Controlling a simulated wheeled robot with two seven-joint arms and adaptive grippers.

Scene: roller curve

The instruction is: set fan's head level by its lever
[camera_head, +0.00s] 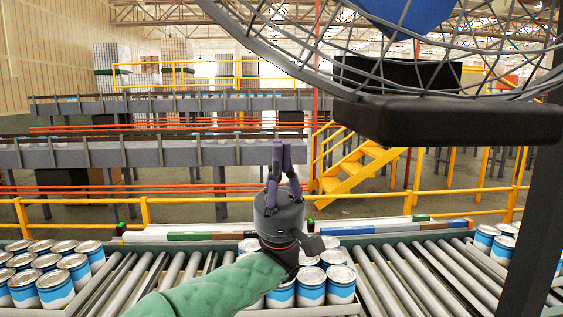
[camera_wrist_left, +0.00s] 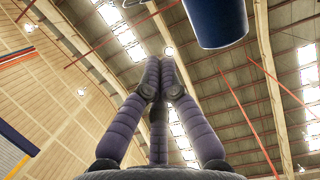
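The fan's wire cage (camera_head: 300,45) fills the top right of the head view, cut off by the frame, with a blue part (camera_head: 410,12) inside. A thick black bar (camera_head: 450,122) juts left below the cage; I cannot tell for sure whether it is the lever. A dark post (camera_head: 532,200) stands at the right edge. My left gripper (camera_head: 281,146) points up, left of the bar and apart from it. Its purple fingers meet at the tips, empty, also in the left wrist view (camera_wrist_left: 160,68). There a dark blue cylinder (camera_wrist_left: 217,22) hangs beyond the fingertips. My right gripper is out of view.
A roller conveyor (camera_head: 415,270) runs below, with blue-and-white cans at left (camera_head: 55,285), in the middle (camera_head: 311,285) and at right (camera_head: 487,236). Yellow railings (camera_head: 180,200) and steps (camera_head: 360,170) stand behind. The air left of my left gripper is clear.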

